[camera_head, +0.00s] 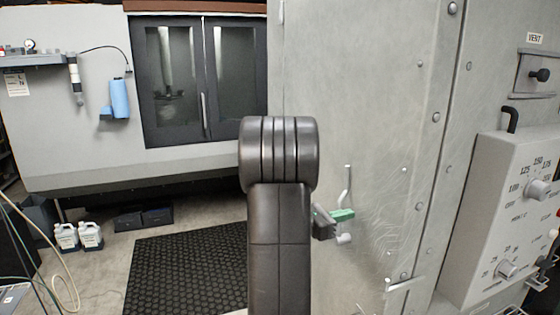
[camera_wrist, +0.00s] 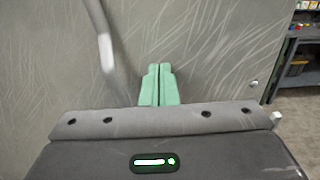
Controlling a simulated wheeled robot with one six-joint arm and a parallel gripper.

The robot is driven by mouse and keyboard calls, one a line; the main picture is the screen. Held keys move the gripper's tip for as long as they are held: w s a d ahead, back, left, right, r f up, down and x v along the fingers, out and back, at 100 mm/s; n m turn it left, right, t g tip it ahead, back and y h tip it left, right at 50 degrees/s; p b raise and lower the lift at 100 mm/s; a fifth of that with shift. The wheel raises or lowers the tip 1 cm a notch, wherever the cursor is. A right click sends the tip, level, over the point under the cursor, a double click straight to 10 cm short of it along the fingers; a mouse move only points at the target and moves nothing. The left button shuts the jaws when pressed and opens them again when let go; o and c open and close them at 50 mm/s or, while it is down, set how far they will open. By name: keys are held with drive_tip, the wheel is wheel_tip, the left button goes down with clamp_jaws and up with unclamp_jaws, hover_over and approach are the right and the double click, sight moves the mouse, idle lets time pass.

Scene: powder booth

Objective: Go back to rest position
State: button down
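My gripper (camera_head: 343,214) is in front of the grey metal booth panel (camera_head: 385,130), partly behind my own dark arm in the head view. In the wrist view my gripper's green fingers (camera_wrist: 159,85) are pressed together, with only a thin line between them and nothing held. A pale bent metal handle (camera_head: 347,182) shows just above the fingers in the head view. In the wrist view the handle (camera_wrist: 104,45) is left of the fingertips, apart from them and blurred. Its lower end is hidden behind my gripper.
A control box (camera_head: 515,215) with dials is on the right, below a vent knob (camera_head: 540,76). A machine with dark doors (camera_head: 200,85) stands at the back left. White jugs (camera_head: 78,237) are on the floor. A black mat (camera_head: 190,270) lies on open floor. The wrist view shows shelving (camera_wrist: 298,50).

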drive_tip(key=s+f+b, duration=0.1)
drive_tip(key=s+d+f+b, duration=0.1)
drive_tip(key=s+f, duration=0.1)
drive_tip(key=s+f+b, duration=0.1)
drive_tip(key=shift+s+d+f, duration=0.35)
drive_tip(key=shift+s+d, duration=0.05)
wheel_tip(320, 180, down, 10)
drive_tip(key=b, duration=0.6)
drive_tip(key=shift+w, duration=0.15)
